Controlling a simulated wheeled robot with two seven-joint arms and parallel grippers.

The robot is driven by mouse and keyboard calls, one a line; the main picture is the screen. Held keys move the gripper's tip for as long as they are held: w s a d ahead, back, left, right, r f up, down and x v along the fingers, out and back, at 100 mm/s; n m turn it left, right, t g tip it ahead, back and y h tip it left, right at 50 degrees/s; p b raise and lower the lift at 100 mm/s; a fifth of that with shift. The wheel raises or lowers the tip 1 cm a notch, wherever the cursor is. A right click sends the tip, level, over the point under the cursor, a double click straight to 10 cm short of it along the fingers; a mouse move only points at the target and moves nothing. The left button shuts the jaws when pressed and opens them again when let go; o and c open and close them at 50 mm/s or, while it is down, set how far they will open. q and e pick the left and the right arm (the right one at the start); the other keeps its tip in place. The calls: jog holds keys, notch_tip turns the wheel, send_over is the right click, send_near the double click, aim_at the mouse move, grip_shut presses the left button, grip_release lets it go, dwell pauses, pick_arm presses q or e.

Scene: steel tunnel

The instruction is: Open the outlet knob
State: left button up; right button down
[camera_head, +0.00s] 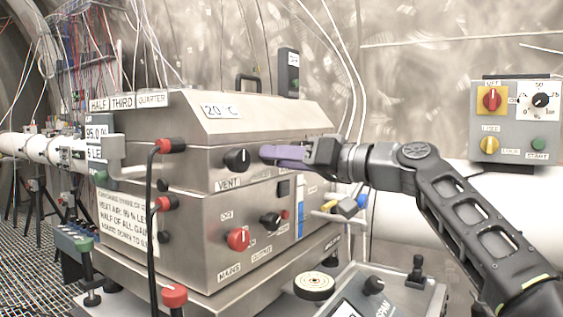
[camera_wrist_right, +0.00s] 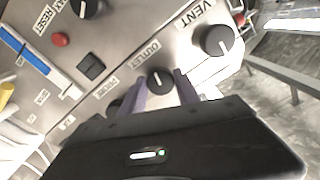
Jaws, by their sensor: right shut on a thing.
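The outlet knob (camera_wrist_right: 159,81) is a black round knob with a white pointer line, beside a label reading OUTLET in the right wrist view. My right gripper (camera_wrist_right: 162,82) has its purple fingers on either side of this knob and is shut on it. In the head view my right gripper (camera_head: 264,154) reaches in from the right to the front of the steel box (camera_head: 210,200), and its fingers hide the outlet knob. My left gripper is not in view.
The black VENT knob (camera_head: 237,160) sits close to the left of my fingers. Below are a red knob (camera_head: 238,239) and a black knob (camera_head: 270,220). A black cable (camera_head: 150,230) hangs at the box's left. A control box (camera_head: 515,120) is on the right wall.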

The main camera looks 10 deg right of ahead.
jog(key=shift+f, duration=0.1)
dwell(0.3)
jog(key=c, duration=0.9)
grip_release()
jog(key=b+v, duration=0.1)
jog(key=v, duration=0.6)
jog(key=shift+s+d, duration=0.3)
